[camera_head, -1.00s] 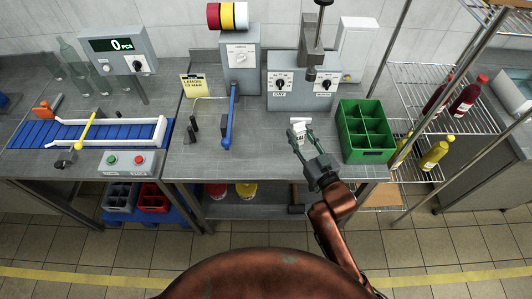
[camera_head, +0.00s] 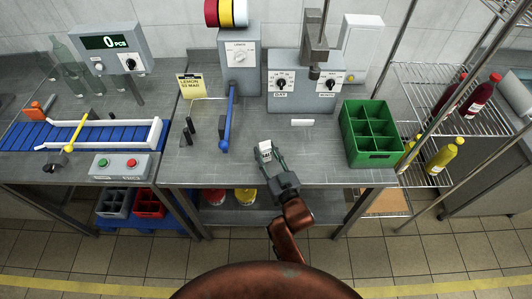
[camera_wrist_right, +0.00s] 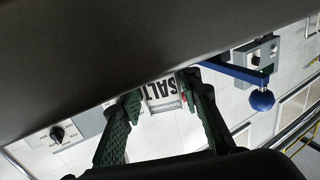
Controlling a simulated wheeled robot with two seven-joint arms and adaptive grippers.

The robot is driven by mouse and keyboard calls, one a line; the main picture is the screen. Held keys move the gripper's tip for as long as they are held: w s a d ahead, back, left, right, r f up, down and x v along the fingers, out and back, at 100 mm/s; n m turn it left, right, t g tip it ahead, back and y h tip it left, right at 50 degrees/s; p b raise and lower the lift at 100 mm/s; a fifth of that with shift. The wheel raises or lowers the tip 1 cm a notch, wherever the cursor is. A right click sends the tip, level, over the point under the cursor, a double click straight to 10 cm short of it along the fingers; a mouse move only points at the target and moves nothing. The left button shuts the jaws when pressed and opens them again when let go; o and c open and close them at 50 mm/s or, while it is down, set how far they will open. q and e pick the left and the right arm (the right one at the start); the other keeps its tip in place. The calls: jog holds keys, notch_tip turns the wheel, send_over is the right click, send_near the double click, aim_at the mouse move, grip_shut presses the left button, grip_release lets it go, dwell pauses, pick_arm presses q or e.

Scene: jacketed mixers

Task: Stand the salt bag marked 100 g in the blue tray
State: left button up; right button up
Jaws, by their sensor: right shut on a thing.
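My right gripper (camera_head: 268,160) is shut on a small white salt bag (camera_head: 266,149) and holds it over the front middle of the grey bench. In the right wrist view the salt bag (camera_wrist_right: 165,92) sits between the green fingers (camera_wrist_right: 155,105), with the word SALT readable on it; its weight mark is not readable. A white flat piece (camera_head: 302,122) lies on the bench behind and right of the gripper. I cannot make out a blue tray for certain. My left gripper is not in view.
A green divided crate (camera_head: 372,135) stands on the right of the bench. A blue lever (camera_head: 230,125) projects left of the gripper. A control box (camera_head: 303,85) with dials stands behind. A blue conveyor (camera_head: 85,134) is at left. Grey and red crates are below. The bench front middle is mostly clear.

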jog(key=shift+f, duration=0.25)
jog(key=o, duration=1.2)
